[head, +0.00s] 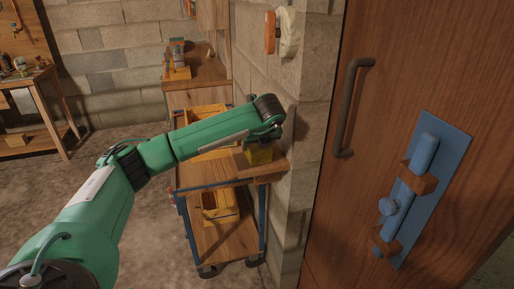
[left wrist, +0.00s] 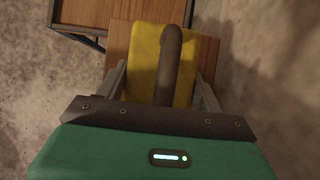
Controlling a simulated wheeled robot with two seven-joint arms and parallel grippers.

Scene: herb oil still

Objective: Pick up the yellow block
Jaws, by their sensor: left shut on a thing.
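The yellow block (head: 260,154) is under my left gripper at the right end of the cart's top in the head view. In the left wrist view the yellow block (left wrist: 146,50) lies between the two fingers, with a dark rounded bar in front of part of it. My left gripper (left wrist: 160,85) is shut on the block from above. The gripper's fingertips are hidden by the arm in the head view. The block is over a wooden surface (left wrist: 208,55); I cannot tell whether it touches it. My right gripper is not in view.
A wooden cart (head: 222,240) with blue posts and yellow crates (head: 220,207) stands beside the block wall. A wooden door (head: 470,60) with a dark handle (head: 350,105) and blue bolt (head: 410,195) is at right. Workbenches (head: 50,110) stand behind. Floor at left is clear.

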